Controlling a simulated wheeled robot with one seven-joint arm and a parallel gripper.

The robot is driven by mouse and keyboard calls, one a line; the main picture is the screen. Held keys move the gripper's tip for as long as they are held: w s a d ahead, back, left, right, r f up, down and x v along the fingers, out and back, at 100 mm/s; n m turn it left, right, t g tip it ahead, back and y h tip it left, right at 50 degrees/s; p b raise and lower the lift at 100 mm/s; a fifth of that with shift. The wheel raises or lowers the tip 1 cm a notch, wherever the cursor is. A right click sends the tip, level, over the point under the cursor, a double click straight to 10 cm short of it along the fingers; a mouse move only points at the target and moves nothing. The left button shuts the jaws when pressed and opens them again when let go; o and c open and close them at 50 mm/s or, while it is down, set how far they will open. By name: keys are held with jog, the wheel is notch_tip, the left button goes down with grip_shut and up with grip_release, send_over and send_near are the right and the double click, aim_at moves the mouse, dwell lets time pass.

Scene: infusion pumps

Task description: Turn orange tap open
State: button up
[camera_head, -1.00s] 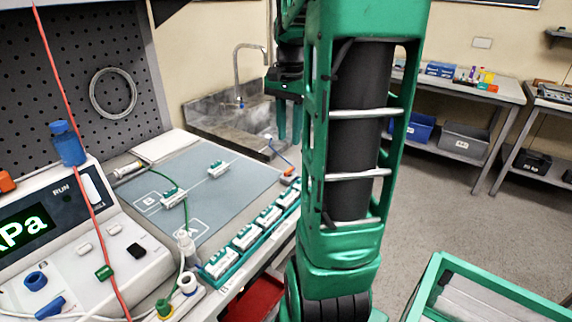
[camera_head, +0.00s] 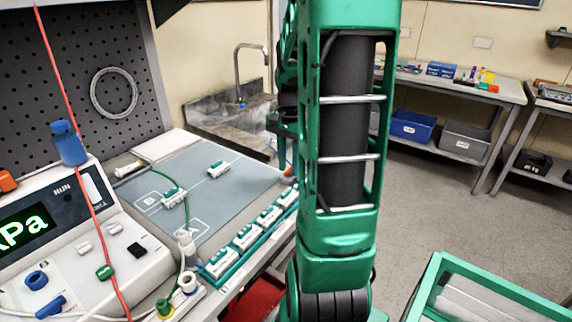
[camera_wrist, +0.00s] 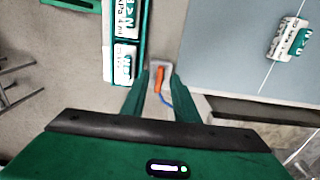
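The orange tap (camera_wrist: 158,79) shows in the wrist view as a small orange lever on a pale base, with a blue line beside it. In the head view only a bit of orange (camera_head: 288,172) shows at the mat's right corner, beside my arm. My gripper (camera_wrist: 162,82) is open, with one green finger on each side of the tap in the wrist view. I cannot tell how far the fingertips are above it, and nothing is held.
A green rack of labelled white modules (camera_head: 247,236) lies along the bench edge, close to the tap. The grey mat (camera_head: 215,200) holds two modules. A sink (camera_head: 222,115) is behind. A pump console (camera_head: 60,240) with hoses stands left.

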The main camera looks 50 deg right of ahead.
grip_shut()
jog(key=shift+w, duration=0.1)
jog(key=n, duration=0.4)
jog(key=shift+r+n, duration=0.1)
jog(key=shift+n, duration=0.2)
jog(key=n, duration=0.5)
jog(key=shift+w, duration=0.1)
jog(key=shift+n, duration=0.3)
dwell(0.3)
